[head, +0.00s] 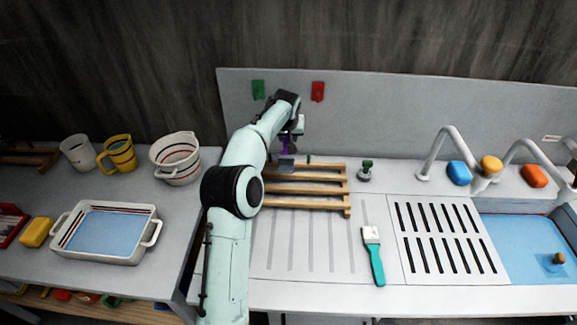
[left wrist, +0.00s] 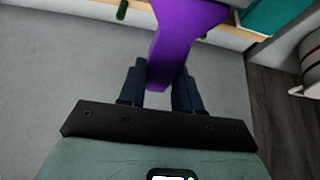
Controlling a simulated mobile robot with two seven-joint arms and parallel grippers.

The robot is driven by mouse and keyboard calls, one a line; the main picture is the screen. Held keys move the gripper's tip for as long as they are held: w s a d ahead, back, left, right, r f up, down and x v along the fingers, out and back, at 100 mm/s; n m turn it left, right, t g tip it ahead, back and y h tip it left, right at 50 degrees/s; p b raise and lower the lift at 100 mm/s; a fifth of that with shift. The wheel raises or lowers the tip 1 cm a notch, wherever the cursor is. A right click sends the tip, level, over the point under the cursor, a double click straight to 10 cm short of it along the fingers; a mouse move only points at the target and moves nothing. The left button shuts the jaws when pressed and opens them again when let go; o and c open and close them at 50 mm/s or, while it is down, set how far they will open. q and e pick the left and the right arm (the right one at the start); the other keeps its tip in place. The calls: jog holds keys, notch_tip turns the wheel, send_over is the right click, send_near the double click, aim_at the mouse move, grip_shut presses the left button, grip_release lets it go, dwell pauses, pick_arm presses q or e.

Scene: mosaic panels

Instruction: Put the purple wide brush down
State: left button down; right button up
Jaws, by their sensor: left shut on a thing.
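The purple wide brush (left wrist: 182,28) is held between the two dark fingers of my left gripper (left wrist: 160,86) in the left wrist view. In the head view, the left gripper (head: 297,128) is at the back of the counter, by the far left part of the wooden slatted rack (head: 305,190). A bit of purple brush (head: 291,144) shows below it, with a greyish part lower down. I cannot tell whether the brush touches the rack. My arm hides part of that area. My right gripper is in neither view.
A teal brush (head: 374,262) lies on the grooved drainboard, right of the rack. A dark green knobbed thing (head: 366,170) stands behind it. Red (head: 318,91) and green (head: 258,89) hooks are on the back panel. A white basin (head: 105,251) stands on the left counter.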

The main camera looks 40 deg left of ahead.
aim_at(287, 153)
pick_arm(q)
jog(key=shift+w+f, duration=0.15)
jog(key=shift+f, duration=6.35)
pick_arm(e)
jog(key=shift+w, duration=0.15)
pick_arm(q)
jog(key=c, duration=0.8)
grip_release()
jog(key=shift+r, duration=0.1)
jog(key=b+v, duration=0.1)
jog(key=v, duration=1)
jog(key=shift+b, duration=0.4)
jog(key=shift+s+d+r, duration=0.1)
jog(key=shift+s+r, duration=0.25)
jog(key=shift+r, duration=0.05)
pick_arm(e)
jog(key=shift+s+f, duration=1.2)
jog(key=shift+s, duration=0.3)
